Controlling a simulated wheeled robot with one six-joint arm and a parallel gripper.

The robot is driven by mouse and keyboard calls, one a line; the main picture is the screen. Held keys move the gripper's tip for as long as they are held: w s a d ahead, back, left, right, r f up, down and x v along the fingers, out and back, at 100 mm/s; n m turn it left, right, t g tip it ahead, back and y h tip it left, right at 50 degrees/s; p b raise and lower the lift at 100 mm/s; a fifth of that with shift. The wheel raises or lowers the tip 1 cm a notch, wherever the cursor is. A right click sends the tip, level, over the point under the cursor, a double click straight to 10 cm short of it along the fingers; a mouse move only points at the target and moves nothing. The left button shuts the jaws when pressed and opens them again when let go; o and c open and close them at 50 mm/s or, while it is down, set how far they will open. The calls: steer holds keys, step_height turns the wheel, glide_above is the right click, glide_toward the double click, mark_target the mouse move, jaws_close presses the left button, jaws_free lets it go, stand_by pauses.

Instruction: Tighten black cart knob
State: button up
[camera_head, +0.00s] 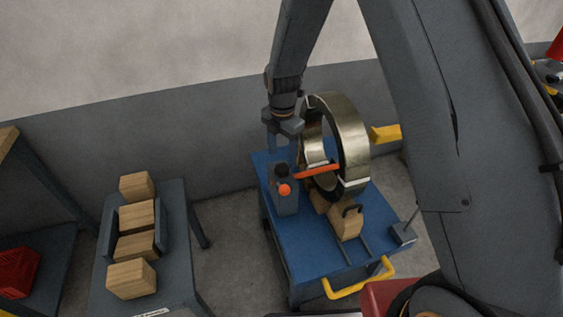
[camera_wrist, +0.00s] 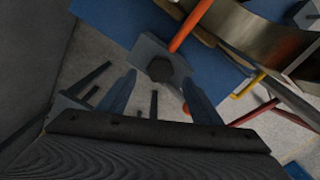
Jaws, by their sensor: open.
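The black knob (camera_head: 282,170) sits on top of a grey block (camera_head: 286,200) at the left side of the blue cart (camera_head: 320,244). In the wrist view the knob (camera_wrist: 159,68) looks like a dark hexagon on the grey block, in line with the gap between my fingertips. My gripper (camera_head: 283,148) points down above the knob, with its fingers open and empty. Both fingers also show in the wrist view (camera_wrist: 158,80), one on each side of the knob's line. I cannot tell the exact height between fingertips and knob.
An orange lever (camera_head: 316,171) runs right from the block, and a red-orange ball (camera_head: 285,189) is on its front. A large metal coil (camera_head: 353,140) stands close to the right, with wooden blocks (camera_head: 347,223) below. A grey table (camera_head: 179,240) with wooden blocks stands left.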

mark_target(283, 167)
steer(key=shift+d+f+p, duration=0.1)
steer(key=shift+f+p, duration=0.4)
steer(key=shift+f, duration=2.1)
steer(key=c, duration=1.1)
